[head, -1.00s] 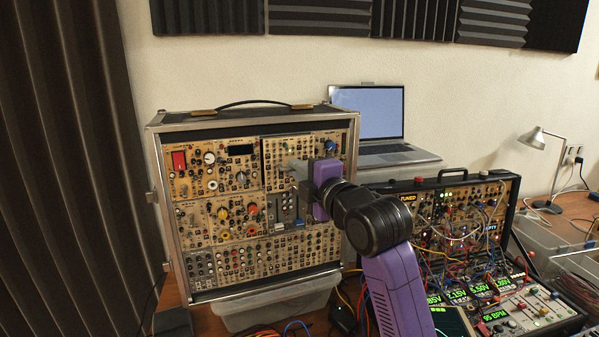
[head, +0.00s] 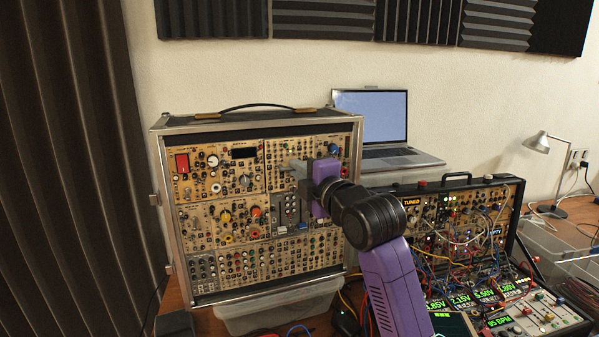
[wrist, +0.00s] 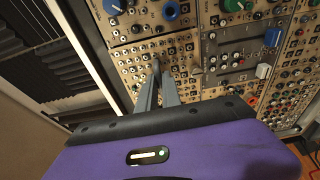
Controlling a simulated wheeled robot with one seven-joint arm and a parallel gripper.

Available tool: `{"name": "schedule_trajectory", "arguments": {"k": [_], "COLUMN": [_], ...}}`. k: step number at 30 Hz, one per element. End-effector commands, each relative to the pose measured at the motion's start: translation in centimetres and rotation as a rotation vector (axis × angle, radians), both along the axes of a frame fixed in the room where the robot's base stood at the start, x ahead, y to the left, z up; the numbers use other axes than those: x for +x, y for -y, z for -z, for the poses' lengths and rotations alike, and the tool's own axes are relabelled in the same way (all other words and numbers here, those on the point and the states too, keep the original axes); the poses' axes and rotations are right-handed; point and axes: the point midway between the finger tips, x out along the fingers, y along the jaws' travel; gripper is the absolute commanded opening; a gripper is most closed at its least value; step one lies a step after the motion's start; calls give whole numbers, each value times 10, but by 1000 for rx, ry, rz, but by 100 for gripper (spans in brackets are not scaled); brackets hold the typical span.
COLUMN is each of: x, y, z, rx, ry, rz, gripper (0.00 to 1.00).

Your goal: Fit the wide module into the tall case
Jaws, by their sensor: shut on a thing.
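The tall case (head: 157,190) stands upright at the left of the bench, its front filled with rows of tan module panels. The wide module (head: 282,151) appears to be the tan panel at the upper right of the case, with a blue knob at its right end. It lies in the top row, roughly flush with its neighbours; I cannot tell if it is fully seated. My gripper (head: 300,168) is shut on it, fingers reaching to its face. In the wrist view, the two grey fingers (wrist: 156,72) meet at the panel. The exact grip point is small and partly hidden.
A laptop (head: 372,117) stands behind the case on the right. A smaller black case (head: 470,178) with many patch cables is right of my arm. A clear plastic bin (head: 280,312) sits under the tall case. A lamp (head: 541,142) stands far right.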

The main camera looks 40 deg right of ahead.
Motion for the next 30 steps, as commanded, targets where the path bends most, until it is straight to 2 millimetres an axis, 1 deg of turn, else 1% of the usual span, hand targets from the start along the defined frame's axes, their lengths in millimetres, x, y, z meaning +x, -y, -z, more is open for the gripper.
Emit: {"name": "schedule_trajectory", "arguments": {"k": [8,9,11,12,20,23,26,30], "x": [6,5,5,5,5,3,-7,-29], "y": [3,3,3,3,3,2,-1,-8], "z": [-1,-1,-1,-1,1,1,2,2], "rx": [-1,-1,0,0,0,0,1,-1], "ry": [2,2,1,1,-1,-1,0,2], "rz": [0,0,0,0,0,0,0,1], "gripper": [0,15,26,34,34,34,34,34]}}
